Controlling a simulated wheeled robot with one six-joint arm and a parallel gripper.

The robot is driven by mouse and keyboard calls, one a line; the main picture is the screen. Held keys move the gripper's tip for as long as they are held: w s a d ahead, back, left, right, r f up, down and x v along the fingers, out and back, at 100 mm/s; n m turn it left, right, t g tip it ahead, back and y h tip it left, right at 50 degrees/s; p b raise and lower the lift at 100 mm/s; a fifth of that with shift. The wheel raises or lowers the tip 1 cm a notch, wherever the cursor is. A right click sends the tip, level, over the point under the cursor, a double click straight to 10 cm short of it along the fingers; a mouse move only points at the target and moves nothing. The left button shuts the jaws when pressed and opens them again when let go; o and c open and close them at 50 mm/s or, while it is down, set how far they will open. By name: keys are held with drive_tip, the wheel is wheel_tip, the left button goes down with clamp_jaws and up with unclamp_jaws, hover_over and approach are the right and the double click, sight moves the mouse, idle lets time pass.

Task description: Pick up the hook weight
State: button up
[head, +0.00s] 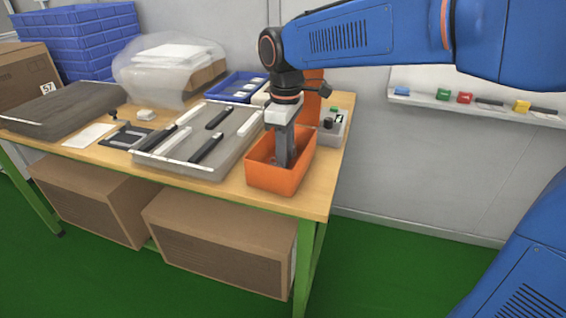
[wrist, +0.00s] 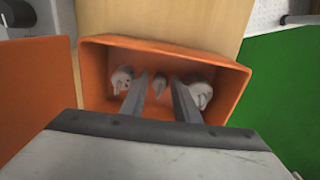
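Small whitish-grey pieces that look like hook weights lie in an orange bin (head: 274,178) on the table's front right corner. In the wrist view the bin (wrist: 235,82) holds a left piece (wrist: 122,78), a small middle piece (wrist: 159,84) and a right piece (wrist: 201,93). My gripper (wrist: 159,92) is open, its fingers reaching down into the bin. The middle piece shows between the fingertips; I cannot tell whether they touch it. In the head view my gripper (head: 285,160) points down inside the bin, whose front wall hides the pieces.
A grey tray (head: 215,172) with black and white bars stands left of the bin. Another orange bin (head: 312,82) and a small grey box with knobs (head: 333,128) stand behind. A blue bin (head: 240,82) is at the back. The bin walls surround my fingers closely.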

drive_tip(key=shift+f, duration=0.2)
clamp_jaws()
wheel_tip(320, 180, up, 10)
drive_tip(key=shift+r, duration=0.1)
idle(0.5)
